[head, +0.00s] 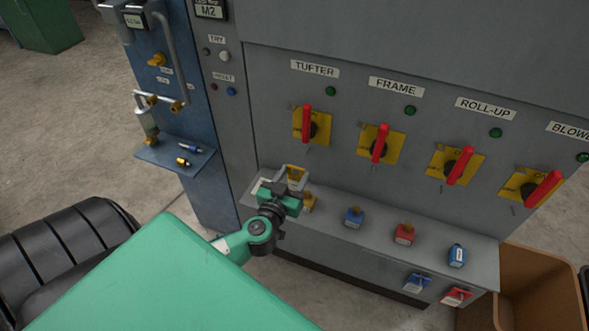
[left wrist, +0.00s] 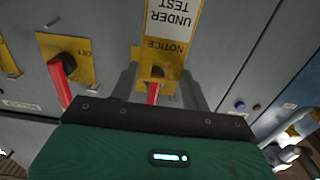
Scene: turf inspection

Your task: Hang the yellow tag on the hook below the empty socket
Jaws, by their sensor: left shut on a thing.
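My left gripper (head: 292,182) is over the left end of the grey ledge and shut on the yellow tag (head: 296,174). In the left wrist view the tag (left wrist: 175,46) shows between the fingers, with the words NOTICE and UNDER TEST upside down. The TUFTER switch (head: 311,124), a red handle on a yellow plate, is above and behind the tag. Thin pegs stick out below the switches, such as the one under FRAME (head: 375,175). I cannot tell which part is the empty socket. My right gripper is not in view.
The ledge (head: 380,240) holds a yellow padlock (head: 309,203), a blue one (head: 354,217), a red one (head: 404,234) and another blue one (head: 457,255). A blue board with a small shelf (head: 165,152) stands left. A brown bin (head: 535,280) stands right.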

